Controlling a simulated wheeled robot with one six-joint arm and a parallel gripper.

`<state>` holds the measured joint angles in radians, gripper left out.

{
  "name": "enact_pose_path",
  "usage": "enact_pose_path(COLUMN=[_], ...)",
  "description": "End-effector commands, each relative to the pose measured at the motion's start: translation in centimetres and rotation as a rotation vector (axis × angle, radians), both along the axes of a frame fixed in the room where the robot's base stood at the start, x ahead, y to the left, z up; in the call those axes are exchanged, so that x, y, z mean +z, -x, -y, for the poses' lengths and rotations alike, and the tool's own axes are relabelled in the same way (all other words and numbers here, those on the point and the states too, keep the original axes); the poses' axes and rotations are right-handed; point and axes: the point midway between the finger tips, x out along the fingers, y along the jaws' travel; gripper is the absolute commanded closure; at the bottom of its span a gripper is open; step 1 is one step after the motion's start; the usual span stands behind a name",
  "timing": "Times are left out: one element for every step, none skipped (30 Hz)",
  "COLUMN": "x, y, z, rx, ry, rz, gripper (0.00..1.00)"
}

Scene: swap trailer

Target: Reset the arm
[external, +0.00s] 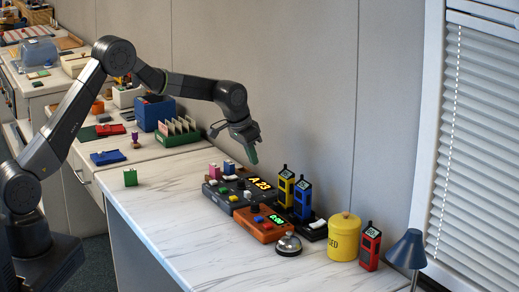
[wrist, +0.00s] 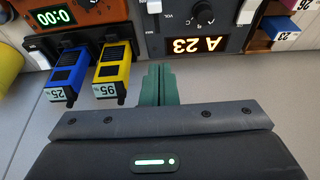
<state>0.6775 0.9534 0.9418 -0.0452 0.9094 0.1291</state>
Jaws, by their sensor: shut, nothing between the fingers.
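My gripper (external: 253,156) hangs at the end of my raised arm, above the back of the marble-patterned counter (external: 160,215). Its green fingers (wrist: 158,85) are shut together with nothing between them. In the external view the fingertips point down, above a dark console (external: 222,200) whose lit display (external: 261,184) reads A 23 in the wrist view (wrist: 199,47). The fingers appear apart from the console.
A yellow handset (external: 285,188) and a blue handset (external: 302,199) stand right of the gripper. An orange timer box (external: 258,234), a bell (external: 289,246), a yellow canister (external: 344,238), a red handset (external: 369,247) and a lamp (external: 407,249) lie nearer. The counter's front left is mostly clear.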

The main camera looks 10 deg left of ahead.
Motion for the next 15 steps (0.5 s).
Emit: enact_pose_path(x=[0.0, 0.0, 0.0, 0.0, 0.0, 0.0, 0.0, -0.1, -0.2, -0.3, -0.5, -0.8, -1.1, -1.5, -2.0], y=[0.0, 0.0, 0.0, 0.0, 0.0, 0.0, 0.0, 0.0, 0.0, -0.1, -0.1, -0.2, -0.2, -0.3, -0.4], z=[0.0, 0.0, 0.0, 0.0, 0.0, 0.0, 0.0, 0.0, 0.0, 0.1, 0.1, 0.2, 0.2, 0.3, 0.4], rx=[0.000, 0.000, 0.000, 0.000, 0.000, 0.000, 0.000, 0.000, 0.000, 0.000, 0.000, 0.000, 0.000, 0.000, 0.000], ry=[0.000, 0.000, 0.000, 0.000, 0.000, 0.000, 0.000, 0.000, -0.001, -0.001, -0.001, -0.001, -0.002, -0.002, -0.002], rz=[0.000, 0.000, 0.000, 0.000, 0.000, 0.000, 0.000, 0.000, -0.001, -0.001, -0.001, -0.001, -0.002, -0.003, -0.003], gripper=[1.00, 1.00, 1.00, 1.00, 1.00, 1.00, 1.00, 1.00, 1.00, 1.00, 1.00, 1.00, 1.00, 1.00, 1.00])
